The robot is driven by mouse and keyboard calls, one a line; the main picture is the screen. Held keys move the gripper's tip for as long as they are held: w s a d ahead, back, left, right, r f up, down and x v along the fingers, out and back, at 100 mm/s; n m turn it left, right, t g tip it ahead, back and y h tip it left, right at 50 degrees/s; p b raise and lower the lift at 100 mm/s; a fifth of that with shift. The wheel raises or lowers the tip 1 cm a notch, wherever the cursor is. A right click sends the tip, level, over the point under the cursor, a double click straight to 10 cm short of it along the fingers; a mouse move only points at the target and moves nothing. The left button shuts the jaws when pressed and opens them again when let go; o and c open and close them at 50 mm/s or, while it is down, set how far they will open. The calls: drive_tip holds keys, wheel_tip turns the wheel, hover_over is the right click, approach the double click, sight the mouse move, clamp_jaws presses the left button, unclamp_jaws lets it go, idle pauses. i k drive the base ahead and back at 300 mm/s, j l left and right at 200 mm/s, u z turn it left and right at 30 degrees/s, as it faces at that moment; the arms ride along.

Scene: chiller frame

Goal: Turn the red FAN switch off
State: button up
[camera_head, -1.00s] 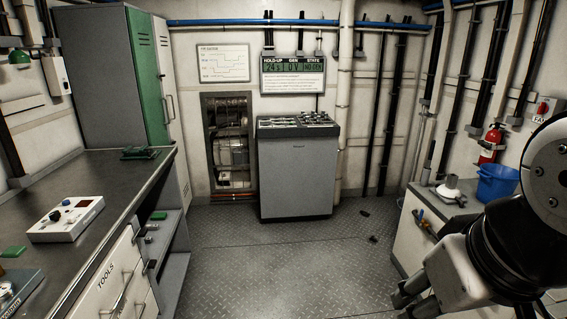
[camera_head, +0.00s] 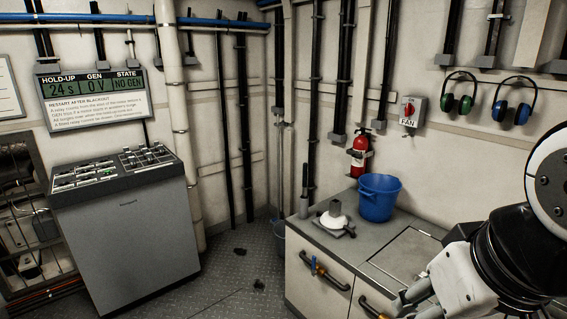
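The red FAN switch (camera_head: 408,108) is a red knob on a small grey box on the right wall, with a "FAN" label under it. It is above the counter, left of the ear defenders. The knob's exact setting is too small to tell. My gripper (camera_head: 400,300) is at the lower right, low in front of the counter and well below the switch, not touching it. Its fingers look apart, with nothing seen between them.
A blue bucket (camera_head: 379,198), a red fire extinguisher (camera_head: 360,155) and a white funnel-like item (camera_head: 334,215) are at the counter (camera_head: 291,223) below the switch. Green and blue ear defenders (camera_head: 459,93) hang to the right. A grey console (camera_head: 128,235) stands left; floor between is mostly clear.

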sight(409, 110)
drive_tip(key=i+j+z, duration=0.25)
drive_tip(key=i+z, duration=0.15)
drive_tip(key=i+j+z, duration=0.45)
drive_tip(key=i+j, duration=0.2)
drive_tip(key=j, duration=0.2)
drive_tip(key=i+j, duration=0.2)
drive_tip(key=j, duration=0.2)
drive_tip(key=i+j, duration=0.2)
drive_tip(key=j, duration=0.2)
